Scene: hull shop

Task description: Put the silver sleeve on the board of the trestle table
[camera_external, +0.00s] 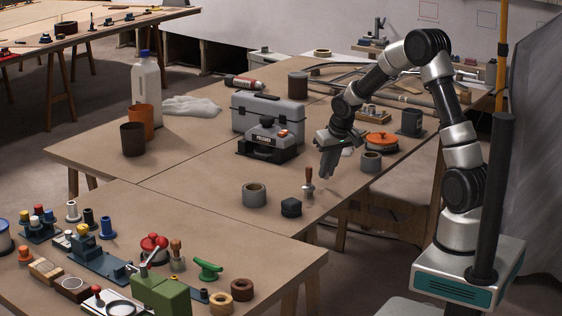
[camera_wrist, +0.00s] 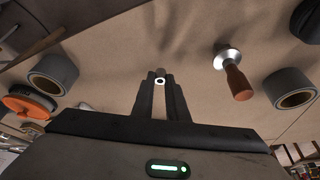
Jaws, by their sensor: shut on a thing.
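My gripper (camera_external: 326,172) hangs fingers down above the right part of the long brown table (camera_external: 215,208). The table's brown board also shows behind the fingers in the wrist view (camera_wrist: 125,50). I cannot tell the height of the sleeve above the board.
A grey toolbox (camera_external: 268,115) stands farther back. A cluttered table (camera_external: 130,225) is in front.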

